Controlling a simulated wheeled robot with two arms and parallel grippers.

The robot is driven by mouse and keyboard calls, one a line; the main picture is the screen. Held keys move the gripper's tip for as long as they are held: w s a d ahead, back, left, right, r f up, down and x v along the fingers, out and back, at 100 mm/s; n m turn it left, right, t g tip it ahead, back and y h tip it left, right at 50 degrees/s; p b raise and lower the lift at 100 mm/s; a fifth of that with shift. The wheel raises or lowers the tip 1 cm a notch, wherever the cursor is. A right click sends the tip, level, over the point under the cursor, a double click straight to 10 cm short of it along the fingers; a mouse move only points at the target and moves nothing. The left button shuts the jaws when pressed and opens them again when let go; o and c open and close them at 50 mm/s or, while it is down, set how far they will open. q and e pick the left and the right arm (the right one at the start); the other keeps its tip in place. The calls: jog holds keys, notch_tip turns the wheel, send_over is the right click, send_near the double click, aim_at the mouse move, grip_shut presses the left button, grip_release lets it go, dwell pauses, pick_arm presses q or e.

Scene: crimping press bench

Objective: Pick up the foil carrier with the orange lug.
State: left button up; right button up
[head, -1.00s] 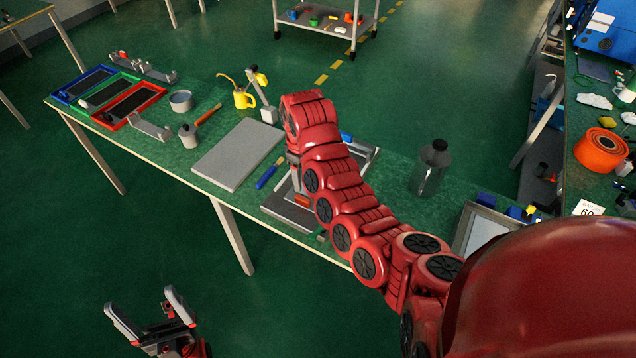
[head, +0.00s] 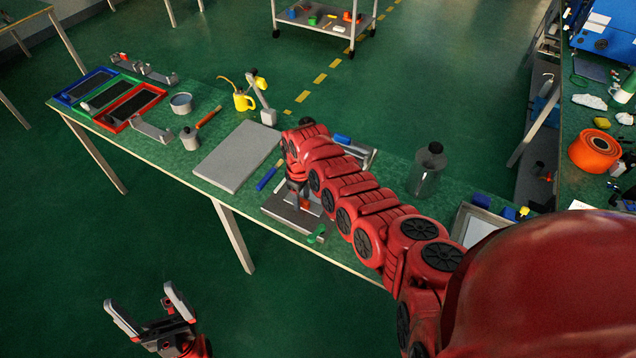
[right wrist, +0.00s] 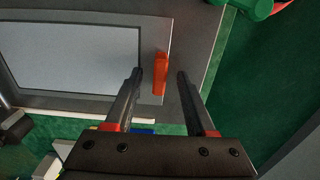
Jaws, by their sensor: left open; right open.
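The foil carrier (right wrist: 70,55) is a flat grey frame around a pale panel. Its orange lug (right wrist: 160,73) stands at the frame's right edge in the right wrist view. In the head view the orange lug (head: 304,204) shows just below my right gripper (head: 298,192), and my arm hides much of the carrier. In the right wrist view my right gripper (right wrist: 160,76) is open, with a fingertip on either side of the lug and gaps between. My left gripper (head: 138,296) is open and empty, low over the floor in front of the bench.
A grey board (head: 238,156) and a blue-handled tool (head: 267,177) lie left of the carrier. A green object (head: 316,233) is by the bench's front edge, close to my right gripper. A dark bottle (head: 426,172) stands to the right. Framed trays (head: 130,108) sit at the far left.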

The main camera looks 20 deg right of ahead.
jog(key=shift+f, duration=0.25)
grip_shut()
dwell(1.4)
